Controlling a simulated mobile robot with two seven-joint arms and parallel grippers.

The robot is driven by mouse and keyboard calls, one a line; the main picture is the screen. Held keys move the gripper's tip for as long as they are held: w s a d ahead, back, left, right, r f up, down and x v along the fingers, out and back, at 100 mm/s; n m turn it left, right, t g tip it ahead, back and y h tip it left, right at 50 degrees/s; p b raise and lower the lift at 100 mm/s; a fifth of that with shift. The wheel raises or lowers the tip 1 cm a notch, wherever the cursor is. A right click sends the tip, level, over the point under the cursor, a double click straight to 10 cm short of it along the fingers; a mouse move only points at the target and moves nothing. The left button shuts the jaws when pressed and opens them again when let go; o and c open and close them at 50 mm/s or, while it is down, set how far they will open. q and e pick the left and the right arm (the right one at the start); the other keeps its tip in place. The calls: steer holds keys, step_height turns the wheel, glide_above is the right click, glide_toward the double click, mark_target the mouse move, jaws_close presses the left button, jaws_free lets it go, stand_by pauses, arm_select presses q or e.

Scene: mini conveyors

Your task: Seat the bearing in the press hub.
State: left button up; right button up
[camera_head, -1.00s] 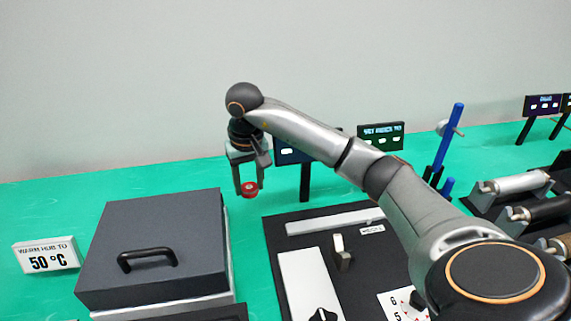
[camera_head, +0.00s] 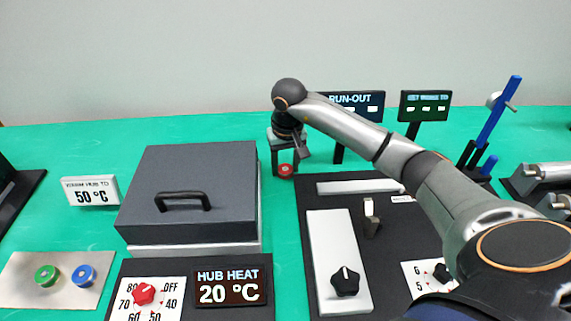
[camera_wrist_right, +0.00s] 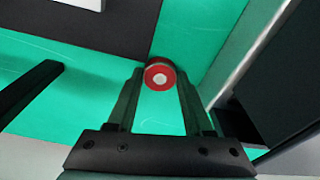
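The piece also shows between the fingertips in the right wrist view (camera_wrist_right: 160,75), above green table. I cannot make out the press hub; the box interior is hidden under its handled lid. A display reading HUB HEAT 20 °C (camera_head: 232,288) stands in front. My left gripper is not in view.
A sign asks to warm the hub to 50 °C (camera_head: 90,191). A red dial (camera_head: 144,293) and green (camera_head: 47,275) and blue (camera_head: 83,275) buttons lie in front. A dark panel (camera_head: 390,260) with knobs is right of the box. Display posts and a blue post (camera_head: 497,125) stand behind.

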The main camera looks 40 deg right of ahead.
steer(key=o, duration=0.4)
steer(key=shift+o, duration=0.2)
